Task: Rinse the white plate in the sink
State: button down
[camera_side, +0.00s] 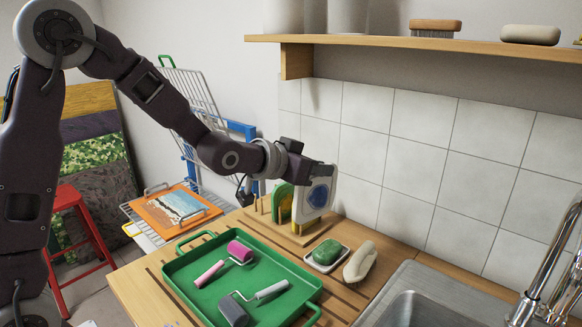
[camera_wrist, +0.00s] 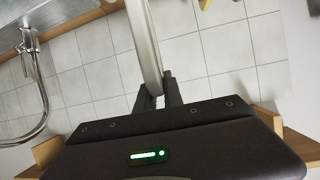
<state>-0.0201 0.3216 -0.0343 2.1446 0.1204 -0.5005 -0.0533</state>
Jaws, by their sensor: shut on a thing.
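My gripper (camera_side: 318,178) is at the wooden plate rack (camera_side: 294,236), with its jaws shut on the upper edge of the white plate (camera_side: 320,197). The plate is squarish, stands upright and has a blue round patch on its face. In the wrist view the plate (camera_wrist: 143,38) shows nearly edge-on between the two dark fingers (camera_wrist: 158,98). Whether its lower edge still touches the rack I cannot tell. A green plate (camera_side: 284,201) stands behind it. The sink (camera_side: 416,301) is at the lower right, with a chrome tap (camera_side: 548,266).
A green tray (camera_side: 186,291) with paint rollers lies in front of the rack. A dish with a green sponge (camera_side: 326,252) and a pale soap-like bar (camera_side: 360,262) lie between rack and sink. A wooden shelf (camera_side: 400,44) overhangs the tiled wall.

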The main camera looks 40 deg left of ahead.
jog(key=d+m+g+h, duration=0.3)
jog(key=d+m, duration=0.1)
jog(key=d, duration=2.3)
jog(key=s+d+m+g+h, duration=0.2)
jog(key=s+d, duration=0.4)
jog(key=d, duration=0.5)
notch_tip(320, 180, down, 31)
jog(key=shift+a+r, duration=0.15)
jog(key=shift+a, duration=0.2)
notch_tip(320, 180, up, 20)
dwell(1.4)
dwell(0.3)
